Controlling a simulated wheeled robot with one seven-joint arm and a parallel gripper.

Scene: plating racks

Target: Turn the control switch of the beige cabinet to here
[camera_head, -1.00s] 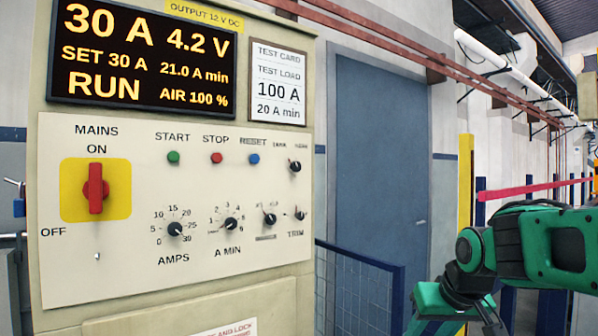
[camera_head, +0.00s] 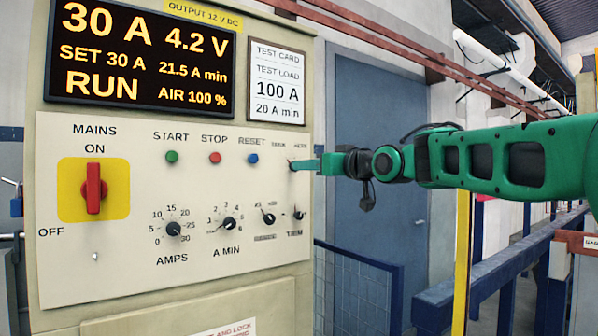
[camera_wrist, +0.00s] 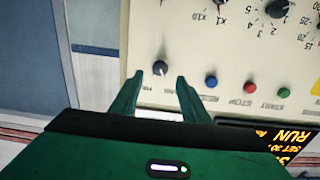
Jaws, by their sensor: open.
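The beige cabinet (camera_head: 75,265) fills the left of the head view, with a pale control panel (camera_head: 120,270) facing me. A small dark knob at the panel's upper right, under two blurred labels, is mostly covered by my gripper (camera_head: 305,165) in the head view. In the wrist view this control switch (camera_wrist: 160,68) shows between the two green fingertips. My gripper (camera_wrist: 159,76) is open, with one finger on each side of the knob. Whether a finger touches it I cannot tell. The knob's pointer direction is not clear.
Close by are the blue reset button (camera_head: 252,159), red stop button (camera_head: 215,158), green start button (camera_head: 172,157) and several black knobs below. A red mains switch (camera_head: 94,189) points to ON. A lit display (camera_head: 140,55) reads RUN. A blue railing (camera_head: 365,285) stands right of the cabinet.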

